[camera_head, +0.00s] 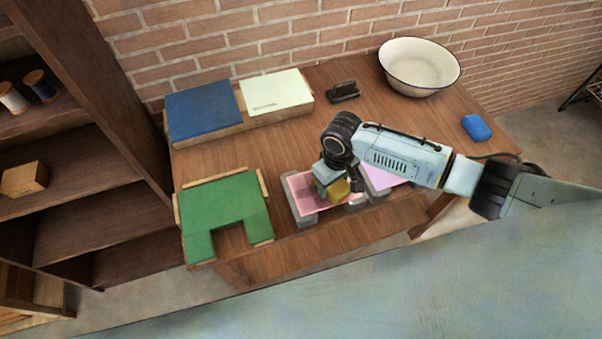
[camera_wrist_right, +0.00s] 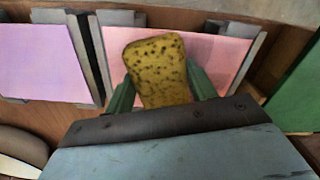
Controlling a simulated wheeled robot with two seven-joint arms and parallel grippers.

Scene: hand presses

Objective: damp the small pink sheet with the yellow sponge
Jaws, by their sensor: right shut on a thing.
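The small pink sheet (camera_head: 304,182) lies flat between grey bars near the table's front edge; part of it looks darker. It also shows in the right wrist view (camera_wrist_right: 227,55). My right gripper (camera_head: 336,187) is shut on the yellow sponge (camera_head: 339,191), which is over the pink sheet. In the right wrist view the sponge (camera_wrist_right: 160,70) shows dark pores between the green fingers. Whether it touches the sheet cannot be told for sure. My left gripper is not in view.
A lilac sheet (camera_head: 381,178) lies to the right, partly under my arm. A green U-shaped board (camera_head: 225,205) is at left. A blue panel (camera_head: 203,108) and pale panel (camera_head: 275,91) are behind. A white basin (camera_head: 420,65) and blue sponge (camera_head: 476,127) are at right.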

